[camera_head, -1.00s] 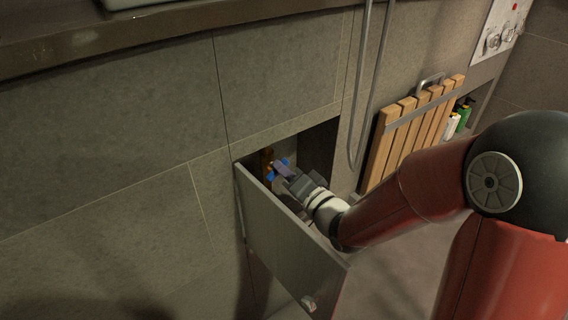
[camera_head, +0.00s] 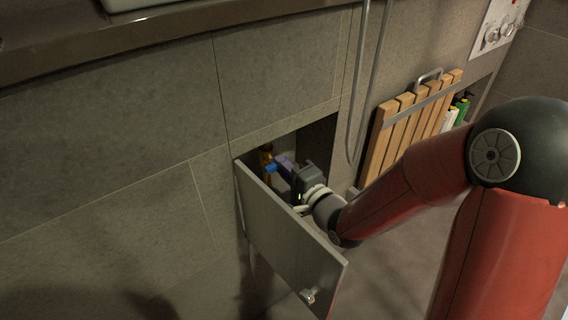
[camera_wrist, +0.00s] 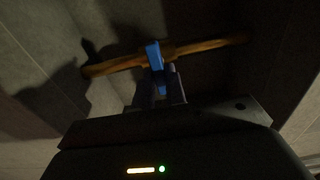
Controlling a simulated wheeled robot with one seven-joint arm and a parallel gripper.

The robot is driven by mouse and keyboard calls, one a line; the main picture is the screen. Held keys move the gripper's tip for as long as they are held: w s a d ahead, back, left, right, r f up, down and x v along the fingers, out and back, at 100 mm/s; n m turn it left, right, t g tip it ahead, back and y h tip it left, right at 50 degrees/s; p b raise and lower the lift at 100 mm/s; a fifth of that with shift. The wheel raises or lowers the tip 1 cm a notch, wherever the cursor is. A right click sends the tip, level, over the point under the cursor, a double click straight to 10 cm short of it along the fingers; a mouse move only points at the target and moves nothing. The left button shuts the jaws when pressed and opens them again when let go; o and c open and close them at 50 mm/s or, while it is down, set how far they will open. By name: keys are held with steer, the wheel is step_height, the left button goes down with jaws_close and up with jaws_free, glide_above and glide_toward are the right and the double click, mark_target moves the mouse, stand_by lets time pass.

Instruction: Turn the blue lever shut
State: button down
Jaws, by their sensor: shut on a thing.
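The blue lever (camera_wrist: 154,56) sits on a brass-brown pipe (camera_wrist: 205,46) inside an open wall niche. In the wrist view the lever stands across the pipe, roughly at right angles to it. My gripper (camera_wrist: 158,88) is shut on the lever's near part, and its fingers hide some of it. In the head view the gripper (camera_head: 284,167) reaches into the niche, and only a small blue bit of the lever (camera_head: 270,168) shows at the fingertips. The pipe (camera_head: 266,155) shows partly behind it.
The niche's grey door (camera_head: 285,235) hangs open in front, below my wrist, with a round knob (camera_head: 309,296). A folded wooden slatted seat (camera_head: 415,120) and a hanging shower hose (camera_head: 357,100) are to the right. Bottles (camera_head: 455,115) stand in a recess.

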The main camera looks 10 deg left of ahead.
steer(key=shift+s+a+r, duration=0.1)
steer(key=shift+a+r, duration=0.05)
steer(key=c, duration=1.4)
jaws_free()
steer(key=shift+c, duration=0.2)
steer(key=b+v, duration=0.8)
steer(key=b, duration=0.2)
